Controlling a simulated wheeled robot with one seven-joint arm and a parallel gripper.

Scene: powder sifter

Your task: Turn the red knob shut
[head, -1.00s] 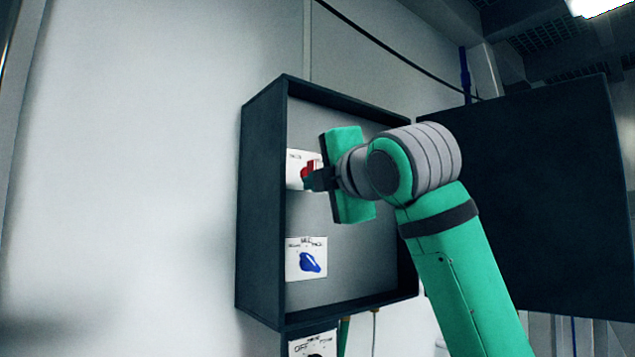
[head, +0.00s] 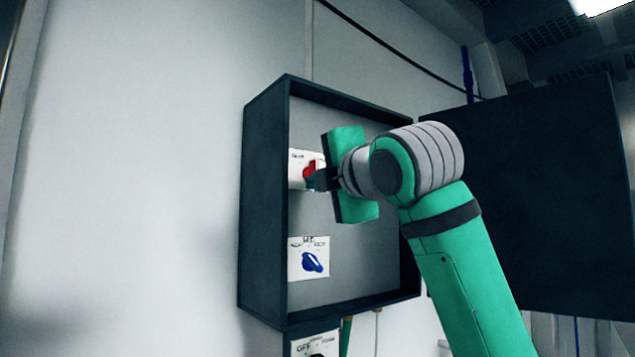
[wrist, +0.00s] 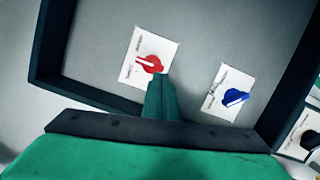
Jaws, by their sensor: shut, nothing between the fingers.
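The red knob (head: 309,172) sits on a white label plate (head: 296,157) inside the open dark box, in the upper part. My gripper (head: 318,180) is in front of it with its fingertips at the knob's lower right edge. In the wrist view the red knob (wrist: 150,63) lies just beyond the closed fingertips (wrist: 160,80). The fingers are together with nothing between them. They look very close to the knob; I cannot tell whether they touch it. Part of the knob is hidden behind the gripper in the head view.
A blue knob (head: 313,262) on a white plate is below the red one, also in the wrist view (wrist: 235,97). The box (head: 262,200) has raised walls around the panel. Its open door (head: 530,200) stands at right. Another plate marked OFF (head: 304,347) is below the box.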

